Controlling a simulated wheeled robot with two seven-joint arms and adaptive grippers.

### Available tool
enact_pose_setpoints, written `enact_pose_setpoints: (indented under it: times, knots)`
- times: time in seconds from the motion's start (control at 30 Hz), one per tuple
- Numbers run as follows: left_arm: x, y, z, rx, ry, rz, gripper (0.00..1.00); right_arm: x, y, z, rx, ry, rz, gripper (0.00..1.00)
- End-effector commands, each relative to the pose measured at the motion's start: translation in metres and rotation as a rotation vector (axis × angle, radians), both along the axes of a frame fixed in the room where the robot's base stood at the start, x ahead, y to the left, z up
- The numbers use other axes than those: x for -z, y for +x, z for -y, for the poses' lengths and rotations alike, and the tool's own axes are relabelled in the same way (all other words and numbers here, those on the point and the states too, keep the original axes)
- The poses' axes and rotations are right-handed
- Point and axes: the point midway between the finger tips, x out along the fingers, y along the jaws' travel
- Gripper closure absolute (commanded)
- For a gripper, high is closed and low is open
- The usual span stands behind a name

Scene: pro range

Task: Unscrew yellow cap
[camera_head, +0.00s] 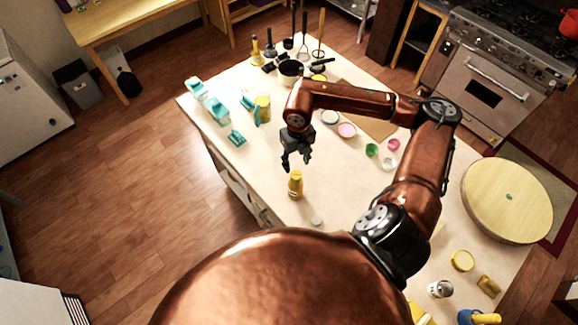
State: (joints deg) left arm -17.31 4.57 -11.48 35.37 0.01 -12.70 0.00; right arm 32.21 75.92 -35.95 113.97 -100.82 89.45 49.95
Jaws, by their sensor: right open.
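A yellow bottle (295,186) stands upright on the pale counter, near its left front edge. Its top looks yellow too, but the cap is too small to make out clearly. My right gripper (297,164) is above the bottle, pointing down, with its fingers apart and nothing between them. A small gap seems to lie between the fingertips and the bottle top; I cannot tell the exact depth. My left gripper is not in view.
A small white disc (316,221) lies near the bottle. A round wooden board (508,200) is at right. Free counter surrounds the bottle.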

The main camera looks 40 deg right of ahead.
Motion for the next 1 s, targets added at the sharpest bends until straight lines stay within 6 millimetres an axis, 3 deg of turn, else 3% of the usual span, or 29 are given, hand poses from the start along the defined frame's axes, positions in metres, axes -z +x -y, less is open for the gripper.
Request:
enact_pose_setpoints:
  times: [0.27,1.0]
  knots:
    - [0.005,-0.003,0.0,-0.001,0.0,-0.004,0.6,0.011,0.0,-0.001,-0.002,0.0,-0.002,0.56]
    - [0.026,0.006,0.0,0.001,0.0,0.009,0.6,0.065,-0.001,0.0,0.001,0.0,-0.001,0.56]
